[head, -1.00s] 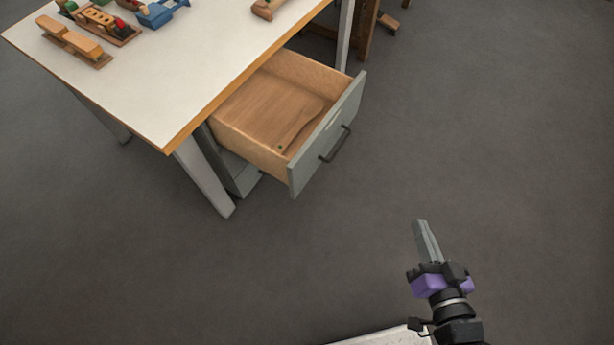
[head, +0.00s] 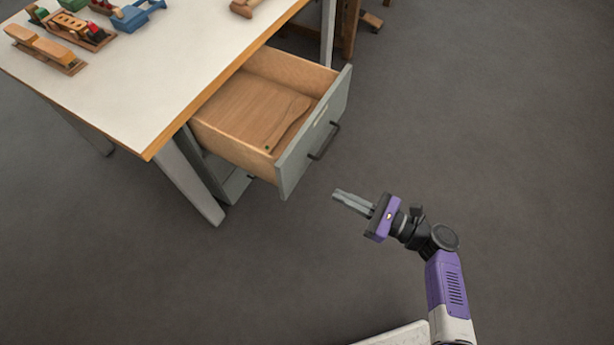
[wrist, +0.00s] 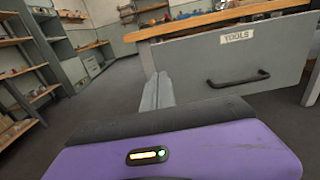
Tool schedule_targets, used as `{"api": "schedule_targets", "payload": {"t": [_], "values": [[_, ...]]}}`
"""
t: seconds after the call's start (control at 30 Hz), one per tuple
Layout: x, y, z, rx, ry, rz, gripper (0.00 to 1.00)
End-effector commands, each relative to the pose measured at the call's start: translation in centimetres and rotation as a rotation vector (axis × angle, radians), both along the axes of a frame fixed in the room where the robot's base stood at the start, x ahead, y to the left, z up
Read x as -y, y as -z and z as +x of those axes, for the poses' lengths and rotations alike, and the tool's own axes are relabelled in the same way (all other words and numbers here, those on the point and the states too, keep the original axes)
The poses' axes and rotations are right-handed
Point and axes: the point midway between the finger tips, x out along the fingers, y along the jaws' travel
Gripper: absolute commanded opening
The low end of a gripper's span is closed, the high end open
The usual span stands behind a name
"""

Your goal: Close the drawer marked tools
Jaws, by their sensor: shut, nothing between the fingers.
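The drawer (head: 312,150) under the workbench stands pulled out, with a grey front and wooden inside. A wooden paddle-shaped piece (head: 285,128) lies in it. In the wrist view the drawer front (wrist: 200,62) carries a label reading TOOLS (wrist: 237,37) and a dark bar handle (wrist: 238,79). My gripper (head: 336,194) is shut and empty, its fingers pointing left, a little to the right of and below the drawer front in the head view. In the wrist view the fingertips (wrist: 158,77) show left of the handle. I see no contact with the drawer.
The workbench top (head: 150,85) holds wooden tools and a blue tool (head: 137,14) at its far left. A bench leg (head: 190,180) stands left of the drawer. The floor (head: 480,140) to the right is clear. Shelves (wrist: 22,75) show at left in the wrist view.

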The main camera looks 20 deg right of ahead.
Motion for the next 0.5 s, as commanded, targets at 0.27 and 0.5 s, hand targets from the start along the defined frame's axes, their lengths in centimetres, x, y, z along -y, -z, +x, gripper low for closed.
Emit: {"api": "schedule_targets", "payload": {"t": [0.27, 0.5], "values": [[-2.7, 0.0, 2.6, -0.002, -0.002, 0.001, 0.00], [-6.1, 0.0, 6.0, -0.002, -0.003, -0.001, 0.00]]}}
